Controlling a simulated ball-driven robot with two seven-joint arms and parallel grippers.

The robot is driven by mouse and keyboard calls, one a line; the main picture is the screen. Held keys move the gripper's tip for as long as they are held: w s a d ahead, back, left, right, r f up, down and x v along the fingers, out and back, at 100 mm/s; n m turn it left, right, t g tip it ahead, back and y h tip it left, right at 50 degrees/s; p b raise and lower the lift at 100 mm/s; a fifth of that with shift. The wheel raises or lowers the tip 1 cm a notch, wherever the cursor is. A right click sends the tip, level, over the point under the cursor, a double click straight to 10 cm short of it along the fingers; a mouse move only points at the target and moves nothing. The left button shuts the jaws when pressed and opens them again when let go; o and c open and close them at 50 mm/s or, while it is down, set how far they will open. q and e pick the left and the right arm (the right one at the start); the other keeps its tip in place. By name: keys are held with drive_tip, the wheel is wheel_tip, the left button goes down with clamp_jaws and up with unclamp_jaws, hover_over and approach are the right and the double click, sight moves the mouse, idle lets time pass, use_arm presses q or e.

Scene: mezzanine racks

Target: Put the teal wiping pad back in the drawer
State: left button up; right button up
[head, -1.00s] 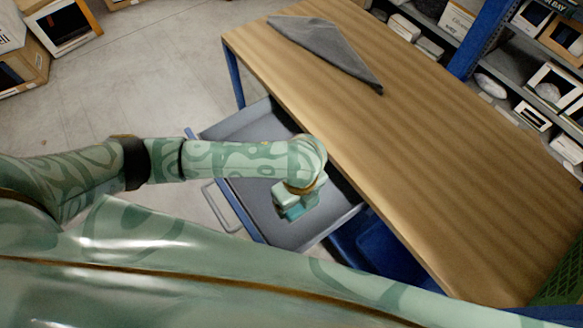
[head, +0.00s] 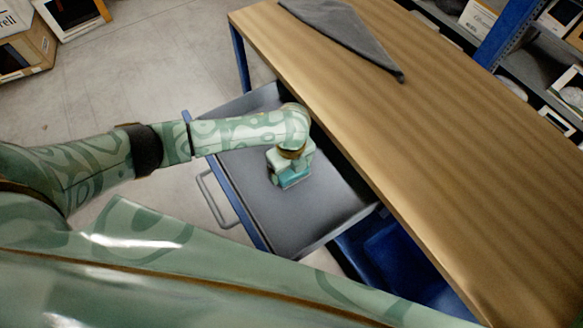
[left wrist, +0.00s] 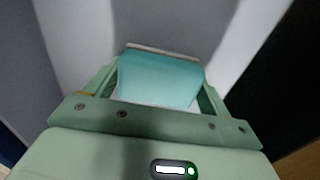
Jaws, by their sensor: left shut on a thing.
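The teal wiping pad (left wrist: 160,80) is between the two fingers of my left gripper (left wrist: 160,92) in the left wrist view. In the head view the left gripper (head: 290,165) is over the open drawer (head: 320,205), with the teal pad (head: 291,178) showing at its lower end. The gripper is shut on the pad. The drawer is grey inside, pulled out from under the wooden-topped bench, and its bare floor shows around the pad. I cannot tell whether the pad touches the drawer floor. My right gripper is not in view.
The wooden bench top (head: 440,150) lies just right of the drawer, with a grey cloth (head: 345,35) at its far end. The drawer's handle (head: 217,198) is on the left. Racks with boxes stand at the upper right. Boxes (head: 25,45) stand at the upper left.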

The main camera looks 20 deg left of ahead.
use_arm(q)
drive_tip(key=shift+r, duration=0.15)
drive_tip(key=o, duration=0.9)
drive_tip(key=shift+f, duration=0.2)
wheel_tip(320, 180, up, 12)
drive_tip(key=p, duration=0.5)
drive_tip(key=shift+r+p, duration=0.2)
drive_tip(key=shift+p, duration=0.1)
